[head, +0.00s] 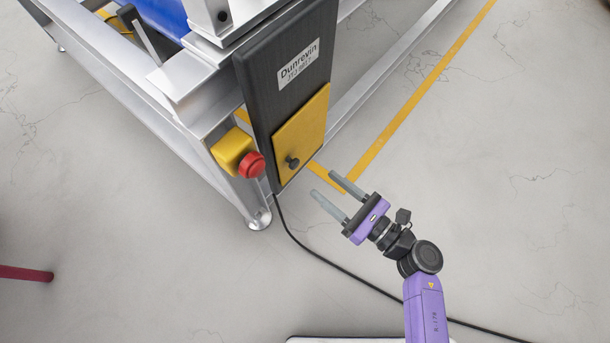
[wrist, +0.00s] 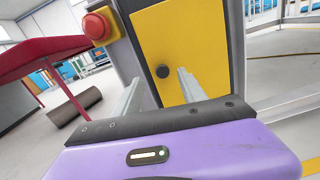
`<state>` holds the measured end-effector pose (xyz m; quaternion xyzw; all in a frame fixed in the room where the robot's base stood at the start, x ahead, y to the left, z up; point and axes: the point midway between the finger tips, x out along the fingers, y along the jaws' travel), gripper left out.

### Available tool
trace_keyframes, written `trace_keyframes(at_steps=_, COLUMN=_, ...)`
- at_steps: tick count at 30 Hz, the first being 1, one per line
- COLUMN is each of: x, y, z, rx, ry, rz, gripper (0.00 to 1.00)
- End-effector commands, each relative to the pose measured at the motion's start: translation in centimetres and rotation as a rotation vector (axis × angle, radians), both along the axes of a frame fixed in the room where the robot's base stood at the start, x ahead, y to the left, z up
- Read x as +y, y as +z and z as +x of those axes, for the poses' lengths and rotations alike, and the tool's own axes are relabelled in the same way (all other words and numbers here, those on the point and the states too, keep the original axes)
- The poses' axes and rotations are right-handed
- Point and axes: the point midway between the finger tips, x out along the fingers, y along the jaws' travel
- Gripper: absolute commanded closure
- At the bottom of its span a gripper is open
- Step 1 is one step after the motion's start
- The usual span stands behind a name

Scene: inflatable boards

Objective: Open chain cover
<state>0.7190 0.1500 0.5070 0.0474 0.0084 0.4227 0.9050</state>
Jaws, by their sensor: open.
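The chain cover is a yellow panel (head: 302,132) with a small black knob (head: 292,162), set low on a dark grey housing. It lies flat against the housing and looks shut. In the wrist view the yellow panel (wrist: 191,40) is ahead, with its black knob (wrist: 162,71) showing between the finger tips. My gripper (head: 324,186) is open and empty, in front of and to the lower right of the knob in the head view. Its two grey fingers point toward the panel and look apart from it. It also shows in the wrist view (wrist: 158,83).
A red stop button (head: 251,164) on a yellow box (head: 232,150) sticks out left of the housing. The metal machine frame (head: 130,95) stands behind. A black cable (head: 330,262) runs across the floor. A red bench (wrist: 40,55) is at left in the wrist view.

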Motion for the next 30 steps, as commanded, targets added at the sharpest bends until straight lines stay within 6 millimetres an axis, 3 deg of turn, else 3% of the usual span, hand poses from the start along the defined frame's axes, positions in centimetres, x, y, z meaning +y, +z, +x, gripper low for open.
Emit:
trace_keyframes(at_steps=3, x=0.4, y=-1.4, z=0.9, rx=-0.049, ry=0.029, rz=-0.066, gripper=0.51)
trace_keyframes(at_steps=19, x=5.7, y=-1.5, z=5.0, rx=-0.058, ry=0.037, rz=-0.079, gripper=0.51)
trace_keyframes(at_steps=30, x=6.5, y=-1.4, z=5.7, rx=-0.057, ry=0.034, rz=-0.079, gripper=0.51)
